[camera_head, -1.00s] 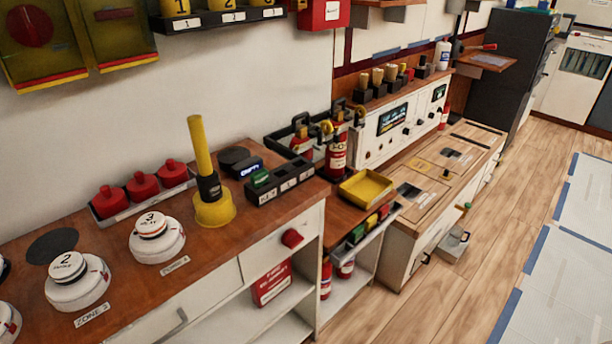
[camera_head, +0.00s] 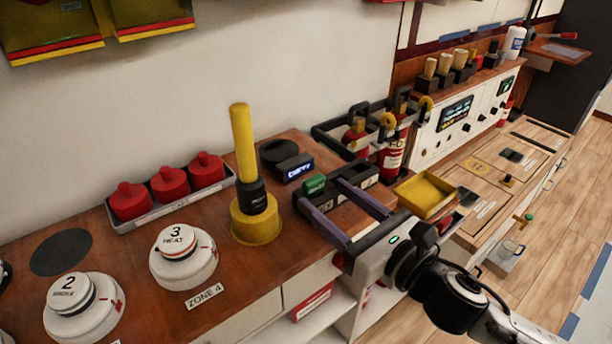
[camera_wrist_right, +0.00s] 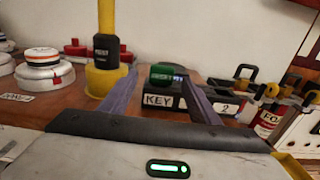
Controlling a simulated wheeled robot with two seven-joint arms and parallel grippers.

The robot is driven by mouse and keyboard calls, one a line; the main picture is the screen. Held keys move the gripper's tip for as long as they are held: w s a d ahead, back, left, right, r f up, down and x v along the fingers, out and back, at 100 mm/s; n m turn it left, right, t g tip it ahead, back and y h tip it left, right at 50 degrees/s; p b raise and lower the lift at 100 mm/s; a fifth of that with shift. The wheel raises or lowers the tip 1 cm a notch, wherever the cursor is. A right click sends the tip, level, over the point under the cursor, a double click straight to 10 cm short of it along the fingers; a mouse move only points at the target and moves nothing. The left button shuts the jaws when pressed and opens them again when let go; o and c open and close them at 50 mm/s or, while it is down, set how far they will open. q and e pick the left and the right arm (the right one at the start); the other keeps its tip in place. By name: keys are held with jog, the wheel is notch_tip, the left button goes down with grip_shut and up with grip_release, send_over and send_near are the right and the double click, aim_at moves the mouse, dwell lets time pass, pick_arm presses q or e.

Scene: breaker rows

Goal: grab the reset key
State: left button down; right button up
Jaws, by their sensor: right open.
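The reset key, a small green block (camera_head: 315,184), sits in the slot labelled KEY of a black rack (camera_head: 364,176) on the wooden counter. The green block also shows in the right wrist view (camera_wrist_right: 162,74), between the fingers and beyond them. My right gripper (camera_head: 321,194) is open, its two purple-grey fingers pointing at the rack with the green block near their tips. Whether the fingers touch it I cannot tell. The gripper hides part of the rack's front. My left gripper is not in view.
A yellow plunger-like tool (camera_head: 254,205) stands close left of the fingers. A small black display unit (camera_head: 293,168) is behind the key. White detectors (camera_head: 182,257) and red domes (camera_head: 170,184) are further left. Fire extinguishers (camera_head: 391,155) and a yellow tray (camera_head: 425,196) stand to the right.

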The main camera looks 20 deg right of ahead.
aim_at(315, 187)
jog(key=x, duration=0.3)
jog(key=shift+a+r, duration=0.1)
jog(key=shift+r, duration=0.2)
jog(key=shift+p+x, duration=0.5)
jog(key=shift+x, duration=2.5)
jog(key=shift+d, duration=0.25)
jog(key=shift+c, duration=0.4)
jog(key=c, duration=1)
